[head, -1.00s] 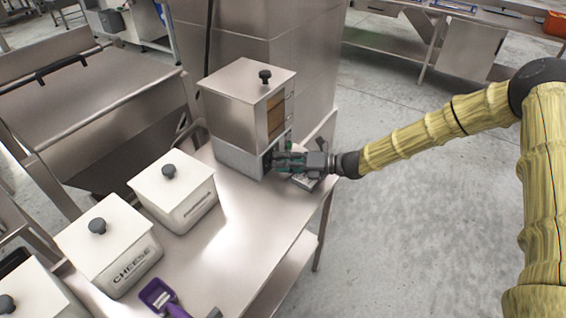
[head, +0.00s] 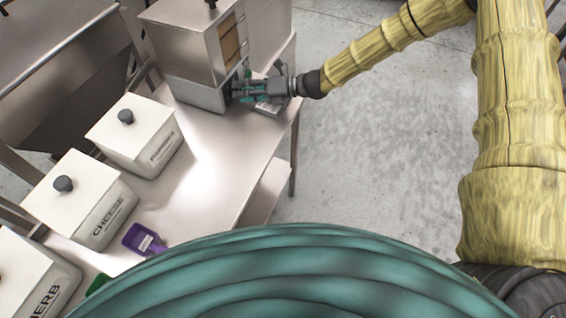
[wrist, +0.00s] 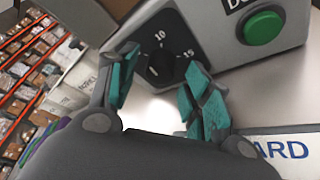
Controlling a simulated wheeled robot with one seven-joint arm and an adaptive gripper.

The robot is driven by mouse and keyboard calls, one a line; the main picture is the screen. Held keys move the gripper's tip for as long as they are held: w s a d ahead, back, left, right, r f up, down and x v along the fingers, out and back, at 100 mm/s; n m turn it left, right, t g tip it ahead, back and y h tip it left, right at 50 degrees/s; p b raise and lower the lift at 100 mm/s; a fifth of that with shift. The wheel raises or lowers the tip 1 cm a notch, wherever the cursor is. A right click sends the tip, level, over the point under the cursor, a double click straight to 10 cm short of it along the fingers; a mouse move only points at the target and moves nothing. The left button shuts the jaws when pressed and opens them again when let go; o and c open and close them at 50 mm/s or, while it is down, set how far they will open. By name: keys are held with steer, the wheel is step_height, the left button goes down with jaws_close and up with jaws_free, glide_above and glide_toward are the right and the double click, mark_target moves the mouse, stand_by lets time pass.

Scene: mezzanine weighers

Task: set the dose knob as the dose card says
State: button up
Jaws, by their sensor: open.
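The dosing machine (head: 192,94) is a steel box at the far end of the table in the head view. Its black dose knob (wrist: 160,62) shows in the wrist view on a dark dial with the marks 10 and 15. The knob's exact setting is not clear. My gripper (head: 240,91) is at the machine's front face. In the wrist view my gripper (wrist: 162,88) has its teal fingers apart, one to each side of the dial's lower part; contact cannot be told. A white sign ending in "ARD" (wrist: 285,149) is cut off, and no dose is readable.
A green button (wrist: 263,28) sits right of the dial. Lidded tubs, including CHEESE (head: 100,215) and HERB (head: 45,288), line the table's left side. A purple scoop (head: 142,240) lies near them. The table's middle (head: 215,150) is clear.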

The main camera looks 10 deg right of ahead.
steer(key=shift+s+a+r+n+t+h, duration=0.1)
steer(key=shift+n+t+h, duration=0.4)
steer(key=shift+n, duration=0.6)
steer(key=shift+n+t+h, duration=0.2)
steer(key=shift+n+h, duration=0.5)
steer(key=shift+n, duration=0.4)
steer(key=shift+s+a+n+t+h+b, duration=0.1)
steer(key=shift+n+t+h+b, duration=0.45)
steer(key=shift+n, duration=0.85)
steer(key=shift+n+t+h, duration=0.25)
steer(key=shift+n+t, duration=0.15)
steer(key=shift+t, duration=0.05)
